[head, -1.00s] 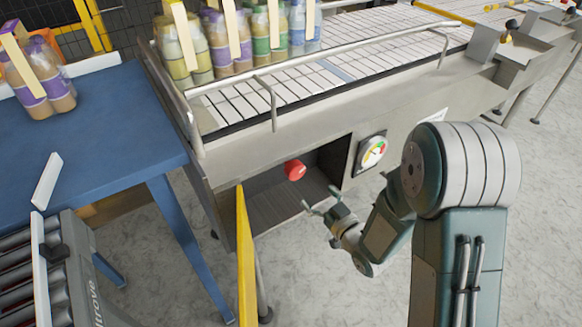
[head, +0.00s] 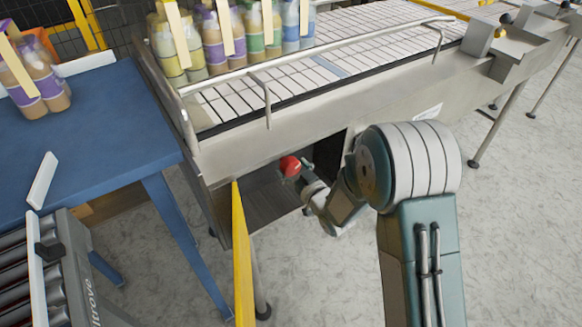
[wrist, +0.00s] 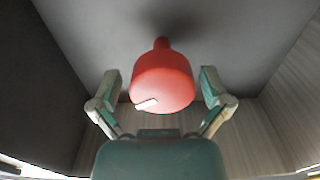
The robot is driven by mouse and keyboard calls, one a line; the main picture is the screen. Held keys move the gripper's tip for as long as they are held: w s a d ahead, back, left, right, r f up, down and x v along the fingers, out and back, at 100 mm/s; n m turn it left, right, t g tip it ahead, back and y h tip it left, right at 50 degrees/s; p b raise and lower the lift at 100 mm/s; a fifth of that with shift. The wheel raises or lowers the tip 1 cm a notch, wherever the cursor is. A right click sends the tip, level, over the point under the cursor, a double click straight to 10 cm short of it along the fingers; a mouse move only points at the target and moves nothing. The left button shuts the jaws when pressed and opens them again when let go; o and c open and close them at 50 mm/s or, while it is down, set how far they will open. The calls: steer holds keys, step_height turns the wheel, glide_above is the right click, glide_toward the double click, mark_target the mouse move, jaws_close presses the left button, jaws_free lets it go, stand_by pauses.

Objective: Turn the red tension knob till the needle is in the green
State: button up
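The red tension knob (head: 290,166) sits inside the open compartment in the conveyor's side. In the wrist view the knob (wrist: 161,82) is straight ahead, with a white mark at its lower left edge. My gripper (wrist: 158,90) is open, with one finger on each side of the knob and a visible gap on both sides. In the head view my gripper (head: 296,176) reaches into the compartment at the knob. The gauge with the needle is hidden behind my arm.
The compartment walls (wrist: 285,70) stand close around my gripper. A yellow post (head: 242,255) stands left of the opening. A blue table (head: 100,130) is at the left. Bottle packs (head: 225,40) stand on the conveyor (head: 330,75) above.

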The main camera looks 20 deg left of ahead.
steer(key=shift+a, duration=0.1)
steer(key=c, duration=0.7)
steer(key=shift+m, duration=0.3)
steer(key=m, duration=1)
steer(key=shift+r+m, duration=0.1)
steer(key=shift+m, duration=0.3)
steer(key=o, duration=1)
